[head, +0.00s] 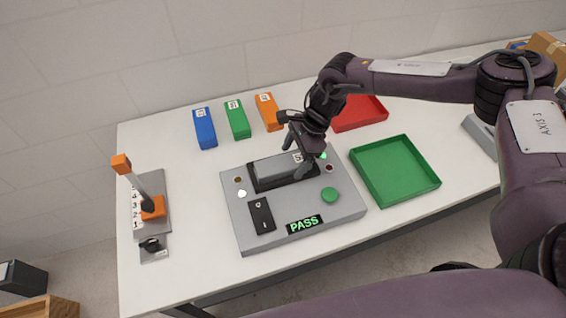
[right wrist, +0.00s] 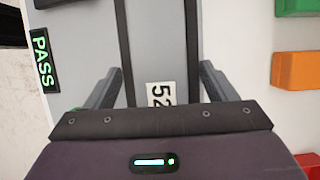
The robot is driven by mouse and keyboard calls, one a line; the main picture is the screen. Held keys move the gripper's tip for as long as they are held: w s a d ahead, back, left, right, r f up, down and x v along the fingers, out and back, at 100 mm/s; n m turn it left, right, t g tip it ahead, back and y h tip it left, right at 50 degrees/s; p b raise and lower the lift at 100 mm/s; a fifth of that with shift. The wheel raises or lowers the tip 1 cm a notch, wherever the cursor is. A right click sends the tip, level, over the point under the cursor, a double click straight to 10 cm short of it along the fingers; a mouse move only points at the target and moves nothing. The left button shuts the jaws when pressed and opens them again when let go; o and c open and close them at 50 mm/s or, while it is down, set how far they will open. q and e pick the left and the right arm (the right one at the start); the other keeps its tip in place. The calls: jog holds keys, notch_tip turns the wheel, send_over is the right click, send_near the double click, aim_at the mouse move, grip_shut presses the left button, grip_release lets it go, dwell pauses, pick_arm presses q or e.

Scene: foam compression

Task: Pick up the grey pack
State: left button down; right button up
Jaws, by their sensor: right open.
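The grey pack (head: 275,167) lies in a black-edged cradle on the grey test device (head: 345,200). A white number label is at its right end, near my right gripper. My right gripper (head: 294,158) is open over that end of the pack and partly hides it. In the right wrist view the pack (right wrist: 157,45) runs between the two spread fingers of the gripper (right wrist: 158,80), with a gap on each side. Whether the fingertips are above the pack or down beside it is hard to tell. My left gripper is out of view.
The device shows a green PASS display (head: 303,224) and a green button (head: 330,195). Blue (head: 204,128), green (head: 237,119) and orange (head: 268,112) blocks stand behind it. A green tray (head: 408,190) and a red tray (head: 362,124) lie right. A lever fixture (head: 165,185) stands left.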

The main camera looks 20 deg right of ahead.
jog(key=c, duration=1.1)
